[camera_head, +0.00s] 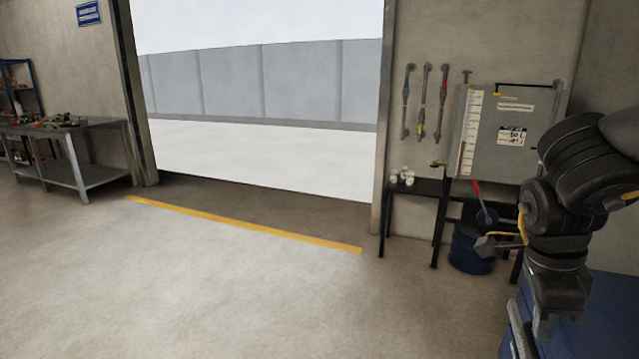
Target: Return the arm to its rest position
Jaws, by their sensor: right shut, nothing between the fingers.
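My right arm comes in from the right edge of the head view, bent, with its dark wrist pointing down. My right gripper (543,328) hangs at the lower right, shut and empty, in front of a blue surface (612,318). I cannot tell whether it touches that surface. My left gripper and left arm do not show.
A grey wall tank (508,133) on a black stand and a blue drum (470,250) are behind the arm. A workbench (85,135) stands far left. The floor (200,290) is clear up to the yellow line (240,223) at the open doorway.

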